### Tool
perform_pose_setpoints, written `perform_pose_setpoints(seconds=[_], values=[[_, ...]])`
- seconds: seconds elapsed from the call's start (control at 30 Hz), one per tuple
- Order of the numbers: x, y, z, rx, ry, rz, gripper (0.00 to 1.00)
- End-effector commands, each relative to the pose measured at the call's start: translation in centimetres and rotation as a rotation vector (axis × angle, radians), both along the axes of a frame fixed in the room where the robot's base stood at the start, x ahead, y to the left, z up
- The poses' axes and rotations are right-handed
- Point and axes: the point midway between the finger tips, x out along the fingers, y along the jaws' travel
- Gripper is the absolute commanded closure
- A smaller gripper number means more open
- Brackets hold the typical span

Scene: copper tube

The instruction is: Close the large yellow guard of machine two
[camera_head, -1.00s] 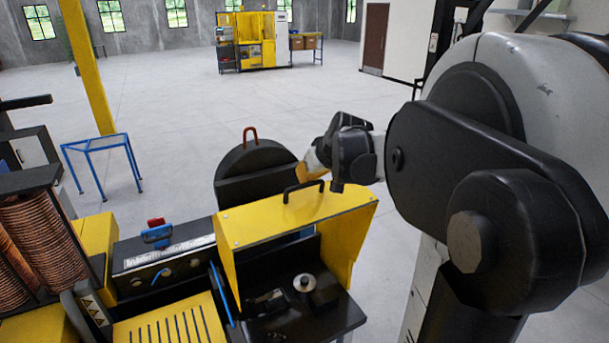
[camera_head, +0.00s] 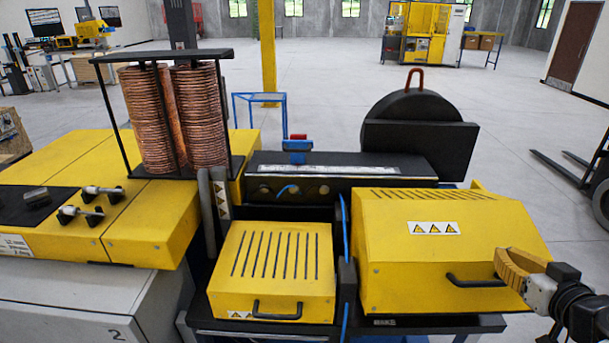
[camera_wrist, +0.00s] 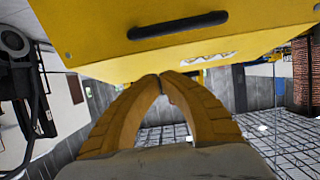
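The large yellow guard (camera_head: 400,285) is at the right in the head view. It is lowered, with its front face over the machine bay and the inside hidden. It has slots on top, warning triangles and a black handle (camera_head: 476,281) low on its front. In the wrist view the guard (camera_wrist: 95,40) fills the top, with its handle (camera_wrist: 178,25) above the fingers. My gripper (camera_head: 503,262) is by the guard's front right, just right of the handle. The fingertips (camera_wrist: 160,77) meet with nothing between them. I cannot tell whether they touch the guard.
A smaller slotted yellow cover (camera_head: 270,275) is left of the guard. Copper coils (camera_head: 150,120) stand on a rack at the left. A black wheel-shaped part (camera_head: 415,105) stands behind. A forklift (camera_head: 600,190) is at the right edge. Floor between it and the guard is clear.

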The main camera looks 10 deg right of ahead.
Motion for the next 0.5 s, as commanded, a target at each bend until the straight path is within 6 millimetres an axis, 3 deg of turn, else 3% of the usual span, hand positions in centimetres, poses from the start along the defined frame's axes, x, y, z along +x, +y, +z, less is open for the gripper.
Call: perform_pose_setpoints(seconds=[0.03,0.3,0.5], values=[[-1.2,2.6,-3.5,0.000,0.000,0.006,1.00],[-1.7,2.9,-12.0,0.000,0.000,0.011,1.00],[-1.4,2.8,-17.0,0.000,0.001,0.011,1.00]])
